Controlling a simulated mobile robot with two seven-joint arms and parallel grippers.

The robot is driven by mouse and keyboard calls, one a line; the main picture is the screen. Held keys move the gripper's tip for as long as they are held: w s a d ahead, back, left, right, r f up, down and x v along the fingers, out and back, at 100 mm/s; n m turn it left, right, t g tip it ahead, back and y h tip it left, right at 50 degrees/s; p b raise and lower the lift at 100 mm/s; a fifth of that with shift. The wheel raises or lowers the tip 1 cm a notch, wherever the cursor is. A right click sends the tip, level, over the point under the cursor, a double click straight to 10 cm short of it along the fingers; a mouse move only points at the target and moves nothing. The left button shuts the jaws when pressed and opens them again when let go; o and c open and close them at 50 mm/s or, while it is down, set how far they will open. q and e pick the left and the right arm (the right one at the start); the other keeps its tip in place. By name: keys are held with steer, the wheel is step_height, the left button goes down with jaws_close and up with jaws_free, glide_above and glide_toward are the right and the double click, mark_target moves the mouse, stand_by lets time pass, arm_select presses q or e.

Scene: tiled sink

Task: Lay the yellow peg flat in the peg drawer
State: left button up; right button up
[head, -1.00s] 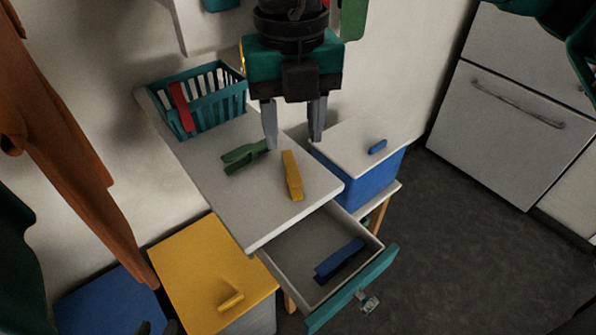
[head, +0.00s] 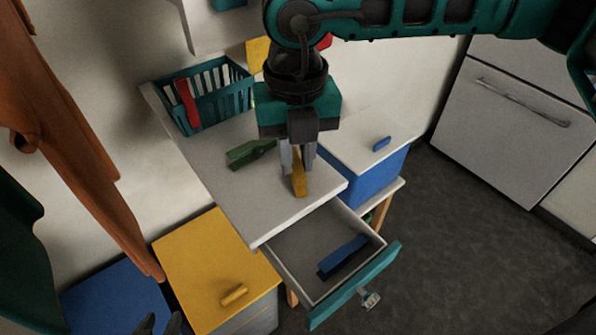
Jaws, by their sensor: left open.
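The yellow peg (head: 299,182) lies on the white tabletop (head: 240,190) near its front right corner. My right gripper (head: 298,168) points down over it, with a finger on each side, close against the peg; it looks shut on it. The gripper hides the peg's far end. The open drawer (head: 285,256) below the tabletop has a teal front (head: 352,290). A blue peg (head: 343,256) lies flat in it, towards the right side. My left gripper (head: 162,325) is open, with only dark fingertips showing at the bottom edge, lower left.
A green peg (head: 250,153) lies left of my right gripper. A teal basket (head: 215,98) holding a red peg (head: 187,102) stands at the back. A blue bin (head: 378,178) with a white top stands right, a yellow-topped cabinet (head: 200,262) lower left. The drawer's left part is free.

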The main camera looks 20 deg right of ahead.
jaws_close()
steer(key=shift+r, duration=0.1)
